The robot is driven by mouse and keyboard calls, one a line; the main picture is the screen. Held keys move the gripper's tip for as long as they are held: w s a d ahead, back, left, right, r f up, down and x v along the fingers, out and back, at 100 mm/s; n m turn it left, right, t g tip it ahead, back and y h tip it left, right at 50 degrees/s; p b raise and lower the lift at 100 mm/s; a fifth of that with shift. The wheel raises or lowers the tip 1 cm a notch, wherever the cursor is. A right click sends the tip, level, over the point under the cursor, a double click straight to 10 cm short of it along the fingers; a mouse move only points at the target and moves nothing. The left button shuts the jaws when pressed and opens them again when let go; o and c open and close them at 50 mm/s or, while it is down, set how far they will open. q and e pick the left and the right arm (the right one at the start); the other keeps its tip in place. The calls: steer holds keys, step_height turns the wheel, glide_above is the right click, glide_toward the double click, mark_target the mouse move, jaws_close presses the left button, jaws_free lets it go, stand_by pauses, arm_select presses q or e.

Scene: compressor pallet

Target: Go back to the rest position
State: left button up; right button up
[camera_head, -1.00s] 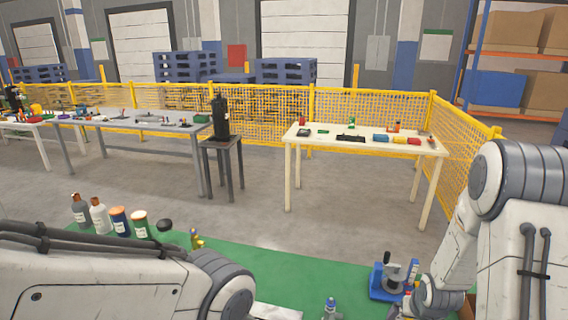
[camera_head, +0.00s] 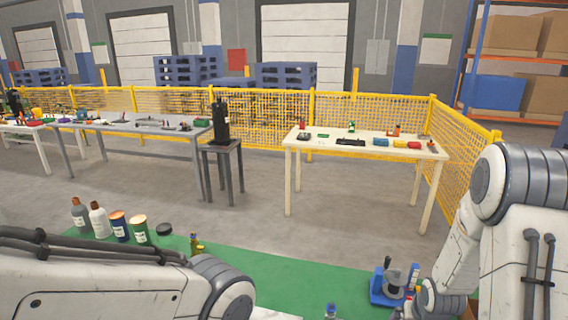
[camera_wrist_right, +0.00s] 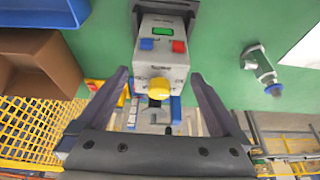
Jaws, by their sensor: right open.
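My right gripper (camera_wrist_right: 160,80) is open in the right wrist view, its dark fingers spread on either side of a grey device. The grey device (camera_wrist_right: 160,55) has a green display, a red and a blue button and a yellow knob. I cannot tell whether the fingers touch it. In the head view my right arm comes in from the right; its gripper is not clear there. My left arm lies across the lower left of the head view, and its gripper is out of view.
A green work surface (camera_head: 285,270) lies in front of me, with several bottles and cans (camera_head: 120,226) at left and a blue-based device (camera_head: 387,287) at right. A brown bin (camera_wrist_right: 40,65) shows in the wrist view. Beyond are a cream table (camera_head: 300,146), a grey table (camera_head: 150,130) and yellow fencing.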

steer(key=s+a+r+p, duration=0.3)
steer(key=s+r+p, duration=0.2)
steer(key=s+p, duration=1.05)
steer(key=w+a+n+b, duration=0.1)
steer(key=w+a+b, duration=0.1)
steer(key=w, duration=0.4)
steer(key=w+a+f+n+b, duration=0.1)
steer(key=w+a+b, duration=0.1)
steer(key=w+b, duration=0.2)
steer(key=shift+w+a, duration=0.3)
steer(key=shift+w, duration=0.6)
steer(key=shift+f, duration=0.1)
